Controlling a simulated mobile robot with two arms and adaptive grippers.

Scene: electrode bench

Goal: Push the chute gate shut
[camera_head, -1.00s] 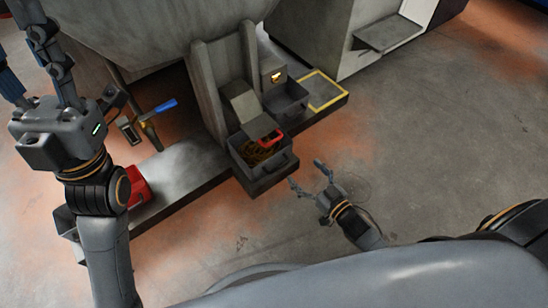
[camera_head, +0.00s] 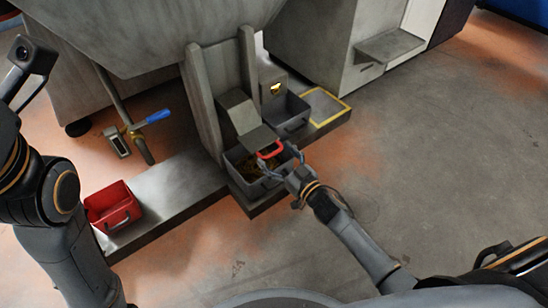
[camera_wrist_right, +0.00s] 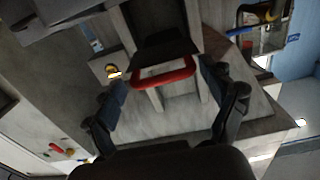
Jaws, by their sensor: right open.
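The chute (camera_head: 237,105) stands between two upright grey side walls. Its gate, a dark grey plate (camera_head: 256,139), is at the chute's lower end, above a grey bin, and has a red handle (camera_head: 270,150). My right gripper (camera_head: 280,158) is open at the handle, a finger on each side. In the right wrist view the red handle (camera_wrist_right: 165,79) lies between the open fingers of the gripper (camera_wrist_right: 163,85), with the dark gate plate (camera_wrist_right: 165,42) behind it. I cannot tell whether the fingers touch it. My left arm shows at the left; its gripper is out of view.
The grey bin (camera_head: 240,180) below the gate holds brownish material. A second grey bin (camera_head: 292,124) and a yellow-outlined square (camera_head: 347,106) lie to the right. A red bin (camera_head: 113,208) and a blue-handled lever (camera_head: 154,118) are at left. Floor at right is clear.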

